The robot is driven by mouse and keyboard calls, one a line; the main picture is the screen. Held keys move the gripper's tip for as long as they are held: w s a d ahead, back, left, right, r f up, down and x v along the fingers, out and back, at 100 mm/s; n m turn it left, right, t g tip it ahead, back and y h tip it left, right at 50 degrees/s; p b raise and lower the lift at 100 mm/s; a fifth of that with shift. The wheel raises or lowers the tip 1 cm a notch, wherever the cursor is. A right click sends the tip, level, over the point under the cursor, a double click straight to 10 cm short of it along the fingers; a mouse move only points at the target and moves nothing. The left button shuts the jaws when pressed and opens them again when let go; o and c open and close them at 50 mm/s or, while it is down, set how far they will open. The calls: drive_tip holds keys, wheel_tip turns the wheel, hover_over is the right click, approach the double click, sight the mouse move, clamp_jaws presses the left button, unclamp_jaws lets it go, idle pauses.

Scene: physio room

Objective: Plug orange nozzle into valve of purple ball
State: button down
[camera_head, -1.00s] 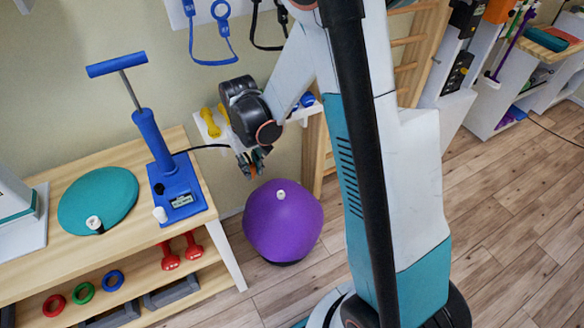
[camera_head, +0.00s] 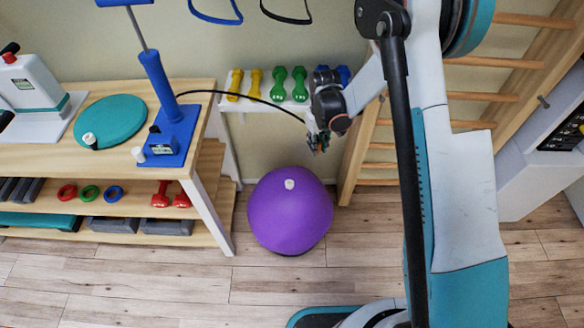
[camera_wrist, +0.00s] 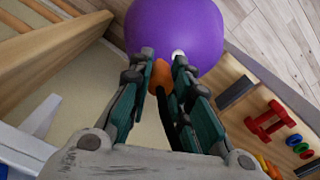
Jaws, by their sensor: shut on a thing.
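The purple ball (camera_head: 290,212) rests on the floor between the wooden bench and the wall bars. Its pale valve (camera_head: 289,184) faces up near the top. The ball also fills the top of the wrist view (camera_wrist: 178,30), with the valve (camera_wrist: 178,53) partly visible just beyond my fingertips. My gripper (camera_head: 318,140) is above and to the right of the ball, apart from it. It is shut on the orange nozzle (camera_wrist: 160,78), which sits between the fingers. A black hose runs from the blue pump (camera_head: 170,125) on the bench to my gripper.
The bench (camera_head: 205,100) at the left holds a teal disc (camera_head: 108,120), with red dumbbells (camera_head: 170,195) and rings on its lower shelf. A rack of coloured dumbbells (camera_head: 278,84) stands against the wall. The wall bars (camera_head: 370,150) are close right of my gripper. Floor in front is free.

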drive_tip(key=shift+w+a+f+n+b, duration=0.75)
drive_tip(key=shift+a+f, duration=0.85)
drive_tip(key=shift+f, duration=2)
drive_tip(key=shift+w+a+f+n+b, duration=0.45)
drive_tip(key=shift+a+f+b, duration=0.9)
drive_tip(key=shift+f, duration=2.3)
drive_tip(key=shift+w+a+f+n+b, duration=0.6)
drive_tip(key=shift+a+f, duration=1.25)
drive_tip(key=shift+f, duration=1.75)
drive_tip(key=shift+s+f, duration=0.1)
drive_tip(key=shift+f, duration=1.45)
drive_tip(key=c, duration=1.4)
unclamp_jaws()
drive_tip(key=shift+o, duration=0.4)
wheel_tip(320, 180, up, 7)
drive_tip(key=p, duration=0.2)
